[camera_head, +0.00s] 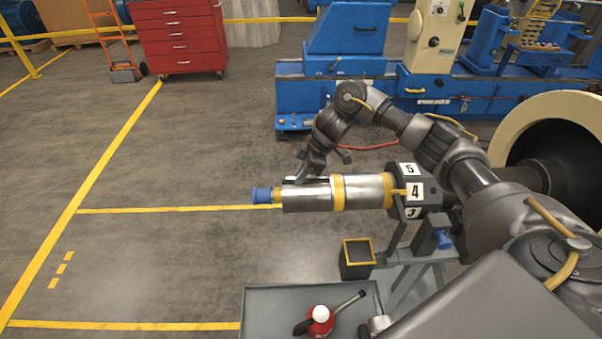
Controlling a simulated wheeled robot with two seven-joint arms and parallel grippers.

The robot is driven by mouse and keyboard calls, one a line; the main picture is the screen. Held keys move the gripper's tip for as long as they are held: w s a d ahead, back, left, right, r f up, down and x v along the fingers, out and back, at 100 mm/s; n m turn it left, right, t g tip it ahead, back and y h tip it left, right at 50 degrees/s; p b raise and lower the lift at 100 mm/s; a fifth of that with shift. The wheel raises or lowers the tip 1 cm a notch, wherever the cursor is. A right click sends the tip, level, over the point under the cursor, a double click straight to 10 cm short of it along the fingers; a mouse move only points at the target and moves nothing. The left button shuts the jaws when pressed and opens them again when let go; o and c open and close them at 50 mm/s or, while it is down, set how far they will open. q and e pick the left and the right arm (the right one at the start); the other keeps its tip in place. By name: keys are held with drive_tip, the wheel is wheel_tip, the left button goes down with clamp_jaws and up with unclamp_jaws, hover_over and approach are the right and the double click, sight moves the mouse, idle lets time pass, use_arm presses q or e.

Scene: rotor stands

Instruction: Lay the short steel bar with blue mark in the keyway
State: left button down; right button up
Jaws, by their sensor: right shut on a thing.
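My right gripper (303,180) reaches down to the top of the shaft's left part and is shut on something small. The short steel bar and its blue mark cannot be made out at the fingers. Whether the held piece touches the shaft cannot be told. My left gripper is not in view.
A dark numbered block (430,190) holds the shaft's right end. Below are a black yellow-rimmed box (357,258) and a grey tray (262,300) with a red oil can (320,320). A blue machine (345,65) and red tool cabinet (180,35) stand behind. Floor on the left is clear.

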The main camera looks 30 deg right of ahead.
drive_tip(key=shift+r+p, duration=0.1)
drive_tip(key=shift+p, duration=0.35)
idle(0.6)
idle(0.5)
drive_tip(key=o, duration=0.8)
drive_tip(key=shift+o, duration=0.2)
drive_tip(key=o, duration=0.6)
drive_tip(key=shift+c, duration=0.2)
drive_tip(key=shift+r, duration=0.1)
wheel_tip(320, 180, up, 2)
drive_tip(key=shift+p, duration=0.3)
drive_tip(key=shift+r, duration=2.45)
